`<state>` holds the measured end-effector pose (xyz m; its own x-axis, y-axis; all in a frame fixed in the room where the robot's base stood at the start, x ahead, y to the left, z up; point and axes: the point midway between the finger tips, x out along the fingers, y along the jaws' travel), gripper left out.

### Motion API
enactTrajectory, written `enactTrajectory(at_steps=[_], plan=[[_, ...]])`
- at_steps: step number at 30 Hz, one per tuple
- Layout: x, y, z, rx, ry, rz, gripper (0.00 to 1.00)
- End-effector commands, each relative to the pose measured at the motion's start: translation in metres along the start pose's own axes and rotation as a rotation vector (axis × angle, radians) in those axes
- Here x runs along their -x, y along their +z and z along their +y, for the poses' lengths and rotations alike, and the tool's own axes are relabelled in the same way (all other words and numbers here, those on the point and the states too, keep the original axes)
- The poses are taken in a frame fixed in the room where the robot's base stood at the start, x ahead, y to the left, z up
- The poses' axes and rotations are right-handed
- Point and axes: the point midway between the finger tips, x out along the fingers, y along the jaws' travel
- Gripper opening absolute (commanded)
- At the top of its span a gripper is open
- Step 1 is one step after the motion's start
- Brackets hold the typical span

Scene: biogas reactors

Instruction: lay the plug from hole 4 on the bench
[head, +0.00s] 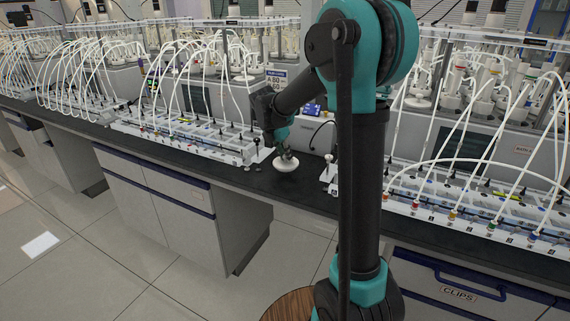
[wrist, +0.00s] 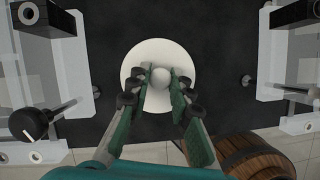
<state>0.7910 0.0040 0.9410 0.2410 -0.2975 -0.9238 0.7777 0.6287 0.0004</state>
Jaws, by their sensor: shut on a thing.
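The plug is a white disc with a round grey-white knob on top. In the head view the plug (head: 286,164) is at the dark bench top (head: 310,190), in the gap between two racks of tubing. In the wrist view the plug (wrist: 160,50) is seen from above, its disc flat against the dark bench. My gripper (head: 285,151) points down at it, and in the wrist view my gripper (wrist: 160,78) has its green fingers shut on the knob from both sides. I cannot tell whether the disc's underside touches the bench. Hole 4 cannot be picked out.
A rack with tubes (head: 190,135) stands left of the plug and another rack (head: 480,215) stands to the right. A black knob (wrist: 28,122) sticks out at the left in the wrist view. A wooden barrel (wrist: 255,155) stands below the bench edge.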

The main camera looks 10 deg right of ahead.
Motion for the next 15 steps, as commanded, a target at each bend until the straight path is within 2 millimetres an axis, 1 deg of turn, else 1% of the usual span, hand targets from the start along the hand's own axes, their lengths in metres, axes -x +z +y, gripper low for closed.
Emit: enactTrajectory(at_steps=[7,9,15], plan=[[-0.028,-0.012,0.000,0.000,0.000,0.000,0.00],[-0.032,-0.013,0.000,0.000,0.000,0.000,0.00],[-0.032,-0.013,0.000,0.000,0.000,0.000,0.00]])
